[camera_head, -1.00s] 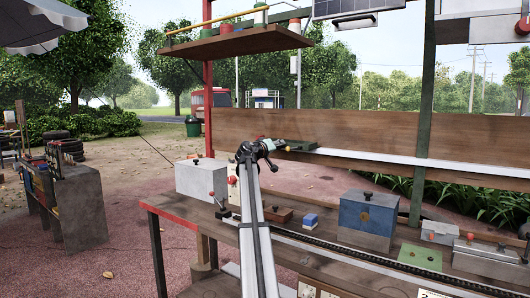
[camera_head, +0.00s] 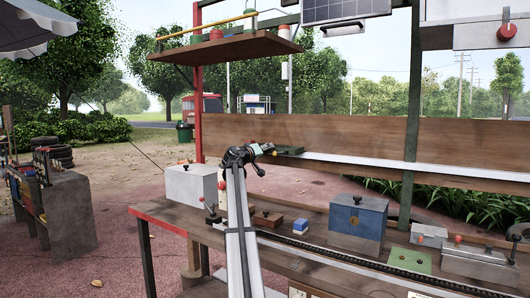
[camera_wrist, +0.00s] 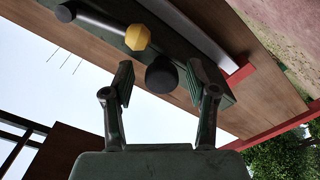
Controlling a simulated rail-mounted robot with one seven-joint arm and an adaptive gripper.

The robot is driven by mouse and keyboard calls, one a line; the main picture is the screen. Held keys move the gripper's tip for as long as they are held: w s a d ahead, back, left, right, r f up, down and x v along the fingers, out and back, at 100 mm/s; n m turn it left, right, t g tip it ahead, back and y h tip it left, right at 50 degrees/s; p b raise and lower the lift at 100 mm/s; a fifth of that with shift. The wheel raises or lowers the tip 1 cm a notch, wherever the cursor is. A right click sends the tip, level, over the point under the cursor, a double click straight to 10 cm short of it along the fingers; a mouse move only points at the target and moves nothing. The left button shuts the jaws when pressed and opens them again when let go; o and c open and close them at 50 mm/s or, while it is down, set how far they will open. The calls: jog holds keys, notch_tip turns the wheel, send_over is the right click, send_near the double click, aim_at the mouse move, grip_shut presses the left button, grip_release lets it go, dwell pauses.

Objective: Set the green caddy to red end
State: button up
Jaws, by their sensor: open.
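The green caddy (camera_head: 289,151) sits at the left part of a pale rail (camera_head: 350,160) along the wooden back board. In the wrist view the dark green caddy (camera_wrist: 222,92) carries a yellow faceted knob (camera_wrist: 138,37) and a round black knob (camera_wrist: 163,75). My gripper (camera_wrist: 160,82) is open, with one finger on each side of the black knob. I cannot tell whether the fingers touch it. In the head view my gripper (camera_head: 266,150) is just left of the caddy. A red piece (camera_wrist: 239,76) borders the pale rail in the wrist view.
A red post (camera_head: 197,110) stands left, under a wooden shelf (camera_head: 228,49). A green post (camera_head: 413,110) crosses the board.

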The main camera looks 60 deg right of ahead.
jog(key=a, duration=1.2)
jog(key=shift+s, duration=0.25)
